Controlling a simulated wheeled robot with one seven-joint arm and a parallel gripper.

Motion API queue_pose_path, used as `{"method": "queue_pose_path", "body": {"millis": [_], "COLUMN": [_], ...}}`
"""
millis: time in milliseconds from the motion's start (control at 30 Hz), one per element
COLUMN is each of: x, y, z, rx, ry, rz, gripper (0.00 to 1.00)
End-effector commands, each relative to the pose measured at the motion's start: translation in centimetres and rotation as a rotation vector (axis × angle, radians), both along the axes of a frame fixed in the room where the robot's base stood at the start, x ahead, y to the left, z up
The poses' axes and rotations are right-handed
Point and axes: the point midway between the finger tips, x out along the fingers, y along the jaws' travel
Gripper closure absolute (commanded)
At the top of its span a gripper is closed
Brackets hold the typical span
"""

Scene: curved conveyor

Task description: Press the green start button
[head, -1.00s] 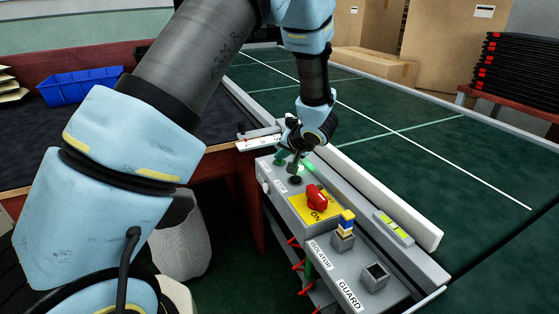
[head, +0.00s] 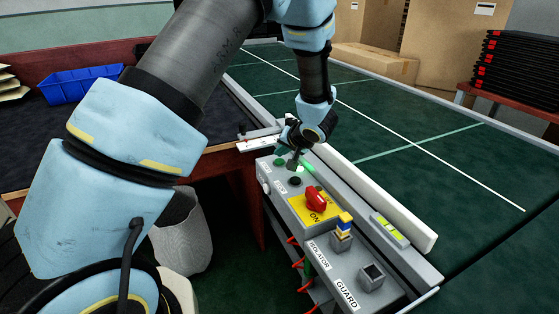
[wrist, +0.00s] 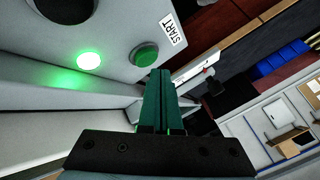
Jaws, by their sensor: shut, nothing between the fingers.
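The green start button (head: 279,161) is a round cap at the far end of the grey control panel. In the wrist view the same button (wrist: 145,54) stands in a dark collar beside a white START label (wrist: 168,30). My gripper (head: 292,164) is over the far end of the panel, fingers shut and empty, pointing down. In the wrist view its shut fingertips (wrist: 158,72) show just below the button's edge. I cannot tell how far they are from the panel surface.
A glowing green lamp (wrist: 88,61) sits beside the button. A white rail (head: 380,205) runs along the right.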

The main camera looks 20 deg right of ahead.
Motion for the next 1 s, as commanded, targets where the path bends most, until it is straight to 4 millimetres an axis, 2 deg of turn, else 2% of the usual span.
{"method": "queue_pose_path", "body": {"millis": [700, 1000], "x": [0.0, 0.0], "y": [0.0, 0.0], "z": [4.9, 5.0], "rx": [0.000, -0.001], "ry": [0.000, 0.000], "rz": [0.002, 0.001], "gripper": [1.00, 1.00]}}
